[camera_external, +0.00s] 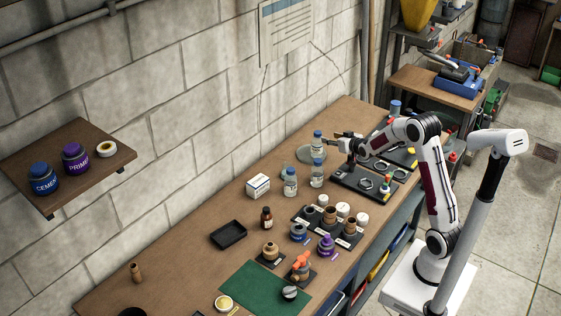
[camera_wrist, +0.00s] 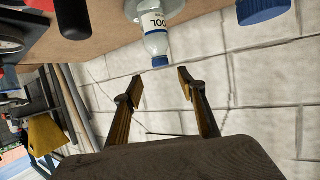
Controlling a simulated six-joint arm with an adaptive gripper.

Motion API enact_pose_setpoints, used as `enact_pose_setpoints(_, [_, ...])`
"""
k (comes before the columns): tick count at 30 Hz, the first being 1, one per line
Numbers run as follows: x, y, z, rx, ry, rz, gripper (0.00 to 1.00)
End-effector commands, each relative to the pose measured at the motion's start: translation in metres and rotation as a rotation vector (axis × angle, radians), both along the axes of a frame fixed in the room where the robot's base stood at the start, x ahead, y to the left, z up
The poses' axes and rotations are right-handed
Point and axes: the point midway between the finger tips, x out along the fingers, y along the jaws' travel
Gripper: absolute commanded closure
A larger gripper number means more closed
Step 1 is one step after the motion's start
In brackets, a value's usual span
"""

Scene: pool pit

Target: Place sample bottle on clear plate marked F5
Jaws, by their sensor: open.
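No F5 mark is legible. My gripper (camera_external: 334,144) is just right of the bottle in the external view. In the wrist view my gripper (camera_wrist: 161,81) is open, and its fingertips are apart with nothing between them. The bottle's cap lies just beyond the fingertips.
Two more blue-capped bottles stand nearby, a nearer one (camera_external: 290,183) and one close by (camera_external: 317,173). A black fixture tray (camera_external: 352,185) lies under my arm.

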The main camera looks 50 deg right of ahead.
Motion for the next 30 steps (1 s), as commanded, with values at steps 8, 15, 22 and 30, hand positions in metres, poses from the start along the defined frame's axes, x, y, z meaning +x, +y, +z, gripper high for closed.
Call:
enact_pose_setpoints(8, [0.000, 0.000, 0.000, 0.000, 0.000, 0.000, 0.60])
enact_pose_setpoints(15, [-0.004, 0.010, 0.008, 0.005, 0.012, 0.010, 0.60])
enact_pose_setpoints(22, [-0.021, 0.040, 0.030, 0.022, 0.062, 0.039, 0.60])
enact_pose_setpoints(30, [-0.060, 0.088, 0.058, 0.049, 0.147, 0.087, 0.60])
